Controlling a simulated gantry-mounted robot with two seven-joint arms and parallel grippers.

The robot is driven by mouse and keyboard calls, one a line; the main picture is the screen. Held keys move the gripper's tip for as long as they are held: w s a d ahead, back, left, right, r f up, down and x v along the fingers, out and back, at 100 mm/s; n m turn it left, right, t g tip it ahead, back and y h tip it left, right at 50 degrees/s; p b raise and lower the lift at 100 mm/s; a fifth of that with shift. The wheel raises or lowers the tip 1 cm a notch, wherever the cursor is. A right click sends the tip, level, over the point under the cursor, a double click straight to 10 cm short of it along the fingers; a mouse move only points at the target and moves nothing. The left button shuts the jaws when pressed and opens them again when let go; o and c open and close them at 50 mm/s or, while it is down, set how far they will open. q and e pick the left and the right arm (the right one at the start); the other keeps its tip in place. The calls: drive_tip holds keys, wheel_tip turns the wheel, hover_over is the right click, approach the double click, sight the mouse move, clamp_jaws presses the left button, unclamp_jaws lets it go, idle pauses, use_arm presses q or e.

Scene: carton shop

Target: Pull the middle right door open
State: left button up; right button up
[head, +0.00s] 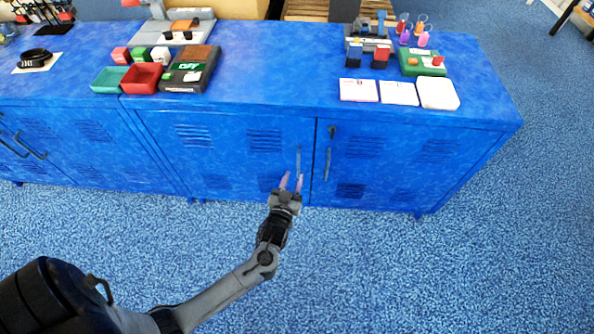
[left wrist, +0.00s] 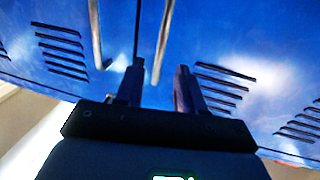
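A blue metal cabinet has a left door (head: 225,150) and a right door (head: 400,165) that meet at a vertical seam. Both look closed. The left door has a bar handle (head: 298,160) beside the seam, and the right door has its own handle (head: 328,155). My left gripper (head: 291,182) is open and empty, in front of the left door, near the lower end of its handle. In the left wrist view, a handle (left wrist: 162,45) lines up between the open fingers; contact is not clear. The other handle (left wrist: 95,30) is outside them. My right gripper is not in view.
Another blue cabinet door (head: 85,150) adjoins on the left. The cabinet top holds red (head: 141,77) and teal (head: 107,79) trays, a dark box (head: 190,70), white cards (head: 398,93) and small bottles. Blue carpet (head: 380,270) in front is clear.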

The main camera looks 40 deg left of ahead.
sight(298, 166)
use_arm(q)
drive_tip(key=shift+b+x, duration=0.6)
drive_tip(key=shift+x, duration=1.8)
clamp_jaws()
